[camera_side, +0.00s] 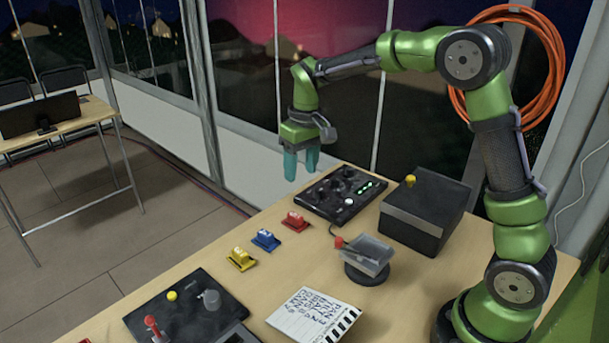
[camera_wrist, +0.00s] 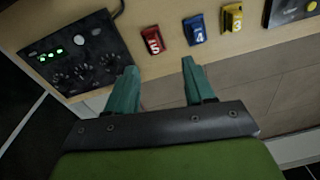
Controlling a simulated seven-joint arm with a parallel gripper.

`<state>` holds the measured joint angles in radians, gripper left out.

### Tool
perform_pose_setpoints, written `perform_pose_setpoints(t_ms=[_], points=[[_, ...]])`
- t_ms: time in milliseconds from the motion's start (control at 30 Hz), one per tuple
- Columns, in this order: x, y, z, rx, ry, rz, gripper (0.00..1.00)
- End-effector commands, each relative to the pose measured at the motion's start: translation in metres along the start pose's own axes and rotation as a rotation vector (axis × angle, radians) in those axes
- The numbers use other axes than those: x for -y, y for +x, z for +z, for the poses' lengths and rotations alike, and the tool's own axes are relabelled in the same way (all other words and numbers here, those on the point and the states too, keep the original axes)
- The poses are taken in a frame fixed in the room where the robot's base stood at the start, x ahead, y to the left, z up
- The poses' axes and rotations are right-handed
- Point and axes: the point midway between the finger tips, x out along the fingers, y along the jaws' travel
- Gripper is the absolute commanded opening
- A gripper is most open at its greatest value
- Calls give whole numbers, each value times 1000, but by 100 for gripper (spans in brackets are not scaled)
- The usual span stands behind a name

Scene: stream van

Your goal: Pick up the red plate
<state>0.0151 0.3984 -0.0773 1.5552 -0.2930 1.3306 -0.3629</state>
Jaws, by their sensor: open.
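The red plate (camera_side: 295,221) is a small red piece with a raised block on the wooden table, at the far end of a row of three. In the wrist view the red plate (camera_wrist: 152,39) bears a white 5 and lies beyond my fingertips, nearer the left one in the picture. My gripper (camera_side: 301,168) has teal fingers pointing down, above table height and apart from the plate. In the wrist view my gripper (camera_wrist: 160,70) is open, with nothing between its fingers.
The blue plate (camera_side: 266,239) and yellow plate (camera_side: 241,259) lie beside the red one. A black control panel (camera_side: 345,194) with green lights is close on its right. A dark box (camera_side: 424,213), a grey tray on a round base (camera_side: 368,263) and a clapperboard (camera_side: 314,316) stand nearby.

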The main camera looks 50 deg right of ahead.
Motion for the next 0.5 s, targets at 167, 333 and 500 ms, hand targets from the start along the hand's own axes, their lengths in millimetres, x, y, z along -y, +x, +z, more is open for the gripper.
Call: perform_pose_setpoints(t_ms=[167, 333, 500], points=[[-8, 11, -36, 54, -95, 43, 53], [-8, 1, -37, 68, -159, 43, 53], [-9, 29, -34, 71, -165, 41, 53]])
